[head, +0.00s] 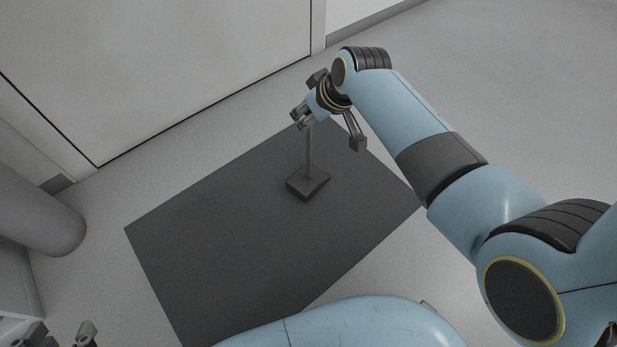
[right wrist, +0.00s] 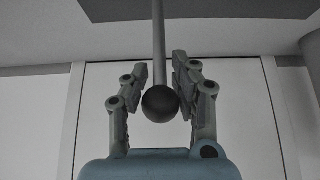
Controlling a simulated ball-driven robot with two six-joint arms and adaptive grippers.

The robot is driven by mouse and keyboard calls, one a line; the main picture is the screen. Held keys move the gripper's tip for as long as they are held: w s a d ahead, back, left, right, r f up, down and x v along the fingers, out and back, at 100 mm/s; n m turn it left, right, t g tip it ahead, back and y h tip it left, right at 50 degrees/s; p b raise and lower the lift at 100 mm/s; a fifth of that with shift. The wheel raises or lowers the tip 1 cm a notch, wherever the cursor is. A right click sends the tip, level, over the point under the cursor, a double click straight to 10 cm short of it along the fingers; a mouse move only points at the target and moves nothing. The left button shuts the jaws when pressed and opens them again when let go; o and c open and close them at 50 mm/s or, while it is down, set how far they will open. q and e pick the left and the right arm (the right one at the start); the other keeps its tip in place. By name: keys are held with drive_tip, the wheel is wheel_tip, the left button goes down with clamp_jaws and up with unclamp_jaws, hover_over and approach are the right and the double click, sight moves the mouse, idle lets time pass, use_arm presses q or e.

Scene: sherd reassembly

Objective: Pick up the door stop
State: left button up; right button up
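The door stop (head: 308,186) stands upright on a dark mat, with a square dark base and a thin grey rod. Its upper end is hidden by my right gripper (head: 301,118) in the head view. In the right wrist view its dark ball (right wrist: 160,104) and rod show between the two fingers of my right gripper (right wrist: 160,62). These fingers are apart, with gaps visible on both sides of the rod. Whether a finger touches the ball is hard to tell. My left gripper (head: 60,336) is at the bottom left corner, partly cut off, fingers apart and empty.
The dark mat (head: 200,250) lies on a grey floor (head: 520,110). A pale door or panel (head: 150,60) stands behind it. A grey rounded object (head: 40,215) is at the left edge. The mat around the door stop's base is clear.

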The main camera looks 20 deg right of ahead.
clamp_jaws()
drive_tip(key=shift+r, duration=0.1)
idle(0.3)
